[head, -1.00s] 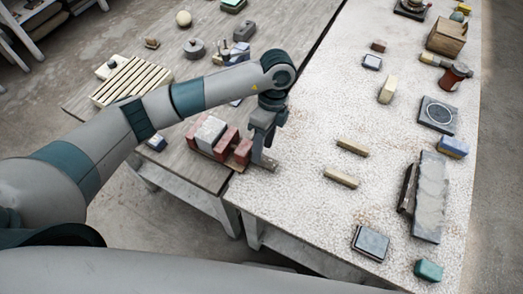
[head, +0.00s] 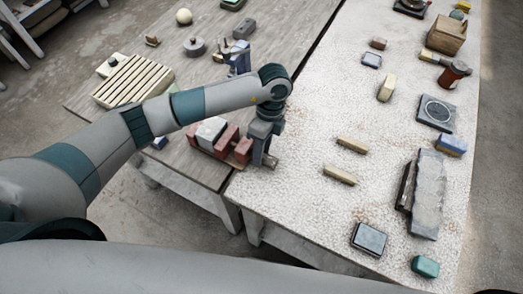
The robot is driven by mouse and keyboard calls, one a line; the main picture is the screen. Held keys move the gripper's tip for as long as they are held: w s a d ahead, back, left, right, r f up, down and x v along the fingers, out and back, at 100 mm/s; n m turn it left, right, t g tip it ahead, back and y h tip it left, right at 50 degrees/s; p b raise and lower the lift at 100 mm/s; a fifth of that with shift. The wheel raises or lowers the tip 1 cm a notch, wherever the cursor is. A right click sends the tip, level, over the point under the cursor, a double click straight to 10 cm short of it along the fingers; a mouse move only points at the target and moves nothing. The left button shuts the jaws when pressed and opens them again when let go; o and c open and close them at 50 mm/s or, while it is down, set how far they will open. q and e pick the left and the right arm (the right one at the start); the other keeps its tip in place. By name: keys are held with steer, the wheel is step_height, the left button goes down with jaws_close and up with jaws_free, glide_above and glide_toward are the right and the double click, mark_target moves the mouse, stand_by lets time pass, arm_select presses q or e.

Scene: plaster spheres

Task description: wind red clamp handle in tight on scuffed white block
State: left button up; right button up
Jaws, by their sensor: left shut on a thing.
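The red clamp (head: 228,142) stands near the front edge of the grey wooden table, by the seam with the speckled table. The white block (head: 211,130) sits between its red jaws. My left gripper (head: 262,160) points down at the clamp's right end, beside the right-hand red part, and is shut on the clamp handle. The handle is mostly hidden by the fingers, and I cannot tell how tightly the jaw presses the block. My right gripper is not in view.
A slatted cream rack (head: 133,81), a grey round weight (head: 194,47) and a blue clamp (head: 238,60) lie behind my left arm. Free room lies right of the gripper.

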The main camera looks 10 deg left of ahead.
arm_select(q)
steer(key=shift+w+g, duration=0.1)
steer(key=shift+g, duration=0.3)
steer(key=shift+w+d+f+g+y+b, duration=0.1)
steer(key=shift+w+g+y+b, duration=0.15)
steer(key=shift+g, duration=0.3)
steer(key=shift+g+y+b, duration=0.15)
steer(key=shift+g+b, duration=0.15)
steer(key=shift+g, duration=0.25)
steer(key=shift+w+d+f+g+y, duration=0.1)
steer(key=shift+g+y, duration=0.2)
steer(key=shift+g, duration=0.55)
steer(key=shift+w+f+g+y, duration=0.1)
steer(key=shift+g+y, duration=0.2)
steer(key=shift+g, duration=0.55)
steer(key=o, duration=1.1)
steer(key=shift+g, duration=0.3)
